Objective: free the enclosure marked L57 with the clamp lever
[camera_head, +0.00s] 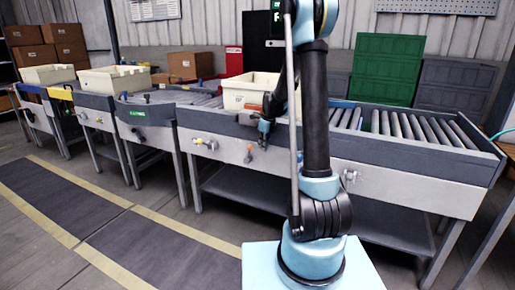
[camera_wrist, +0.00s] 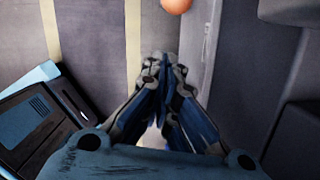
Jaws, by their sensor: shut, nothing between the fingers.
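My gripper (camera_head: 264,136) is at the front edge of the roller conveyor, pointing down. In the wrist view its fingers (camera_wrist: 163,68) are closed together and hold nothing. An orange ball knob (camera_wrist: 176,5), cut off by the top edge of the wrist view, is just beyond the fingertips and apart from them. In the head view a small lever with an orange end (camera_head: 249,153) is on the conveyor's front panel below my gripper. A cream bin (camera_head: 248,90) stands on the rollers behind my gripper, partly hidden by my arm. I cannot read an L57 mark on anything.
The conveyor's grey front panel (camera_head: 400,178) carries other small fittings, including one at the left (camera_head: 205,143). More cream bins (camera_head: 115,80) stand on the left tables. Green crates (camera_head: 388,68) stand behind the conveyor. The floor in front, with yellow lines, is clear.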

